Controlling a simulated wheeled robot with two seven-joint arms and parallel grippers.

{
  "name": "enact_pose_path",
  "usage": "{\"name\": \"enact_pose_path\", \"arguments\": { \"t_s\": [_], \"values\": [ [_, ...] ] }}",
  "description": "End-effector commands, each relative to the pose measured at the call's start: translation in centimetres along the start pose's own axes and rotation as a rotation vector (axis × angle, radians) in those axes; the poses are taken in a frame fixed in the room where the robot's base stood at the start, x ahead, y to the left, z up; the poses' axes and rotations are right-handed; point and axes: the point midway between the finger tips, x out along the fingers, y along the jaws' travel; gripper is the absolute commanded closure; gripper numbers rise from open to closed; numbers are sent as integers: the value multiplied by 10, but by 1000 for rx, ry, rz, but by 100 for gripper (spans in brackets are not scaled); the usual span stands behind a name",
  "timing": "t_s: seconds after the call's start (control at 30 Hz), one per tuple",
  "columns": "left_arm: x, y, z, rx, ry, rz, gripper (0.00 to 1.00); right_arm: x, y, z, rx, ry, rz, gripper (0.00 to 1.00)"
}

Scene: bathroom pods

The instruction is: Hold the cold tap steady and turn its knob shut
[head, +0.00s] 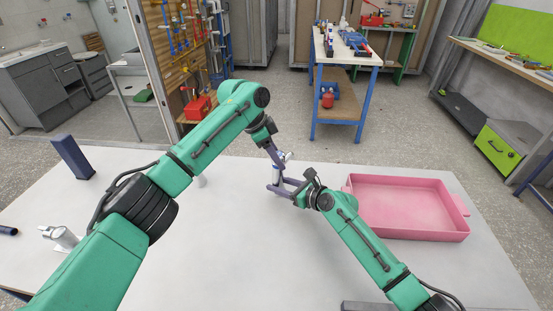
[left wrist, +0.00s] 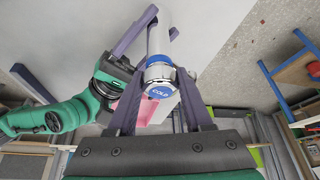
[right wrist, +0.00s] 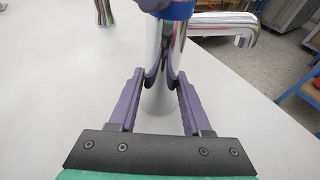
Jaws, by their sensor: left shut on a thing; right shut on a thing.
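The cold tap is a chrome upright tap (right wrist: 162,100) on the white table, with a blue band and a side spout (right wrist: 225,22) pointing right in the right wrist view. Its knob (left wrist: 161,72) has a blue cap marked COLD in the left wrist view. My left gripper (head: 277,158) comes from above, its purple fingers shut on the knob, one on each side. My right gripper (right wrist: 164,82) is shut on the tap's upright body below the knob. In the head view the grippers hide much of the tap.
A pink tray (head: 410,235) stands right of the tap, beside my right arm. The table's front middle is clear.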

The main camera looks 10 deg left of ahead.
Motion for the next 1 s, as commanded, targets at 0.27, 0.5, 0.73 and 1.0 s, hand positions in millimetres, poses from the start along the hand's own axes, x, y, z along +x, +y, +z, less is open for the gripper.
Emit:
{"name": "enact_pose_path", "arguments": {
  "t_s": [0.27,0.5,0.73,1.0],
  "values": [
    [1,1,0,25,-1,11,20,0,1,-4,2,8,2,92],
    [-4,0,-2,25,0,9,20,0,1,-4,2,8,2,92],
    [-30,0,-15,25,1,7,20,0,0,-4,2,7,2,92],
    [-45,0,-21,23,-1,9,20,0,0,-4,2,7,1,92]
  ]
}}
